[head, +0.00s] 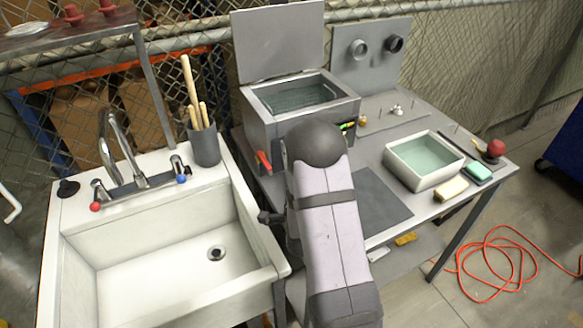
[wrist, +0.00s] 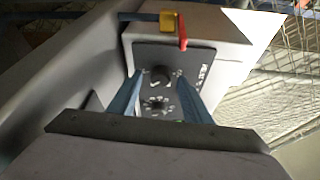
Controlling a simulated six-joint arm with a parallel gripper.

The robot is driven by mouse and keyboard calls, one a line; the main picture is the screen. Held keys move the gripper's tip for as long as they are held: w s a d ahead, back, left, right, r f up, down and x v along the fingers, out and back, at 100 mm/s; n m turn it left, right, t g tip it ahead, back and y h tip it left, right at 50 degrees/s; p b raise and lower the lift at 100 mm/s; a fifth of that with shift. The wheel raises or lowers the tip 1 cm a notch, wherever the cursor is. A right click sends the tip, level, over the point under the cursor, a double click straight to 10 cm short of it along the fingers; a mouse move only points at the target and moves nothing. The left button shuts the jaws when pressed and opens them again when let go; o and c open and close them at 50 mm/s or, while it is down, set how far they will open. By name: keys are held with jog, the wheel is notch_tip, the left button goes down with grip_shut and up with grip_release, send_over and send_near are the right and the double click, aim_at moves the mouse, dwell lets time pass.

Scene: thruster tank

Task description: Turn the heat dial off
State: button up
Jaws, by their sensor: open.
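In the wrist view, a dark control panel (wrist: 190,62) on the front of the grey tank holds two round controls. The upper is a dark knob (wrist: 160,75). The lower dial (wrist: 157,105) has pale marks around it. I cannot read labels to tell which is the heat dial. My gripper (wrist: 160,78) is open, its two blue fingers on either side of the panel's middle, tips near the upper knob's level. Contact cannot be told. In the head view the tank (head: 270,130) shows with its lid up; my arm hides the dials and gripper.
A red lever (wrist: 182,36) and a yellow part (wrist: 168,20) sit above the panel. A white sink (head: 150,255) is left of my arm. A white basin of liquid (head: 398,172), a sponge (head: 450,188) and a green block (head: 478,172) lie on the right of the table.

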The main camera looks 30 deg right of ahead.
jog(key=shift+s, duration=0.1)
jog(key=v, duration=0.5)
jog(key=shift+s+a+r, duration=0.15)
jog(key=shift+s+r, duration=0.05)
jog(key=shift+s, duration=0.05)
jog(key=shift+p+v, duration=0.55)
jog(key=shift+v, duration=0.2)
jog(key=shift+f, duration=0.2)
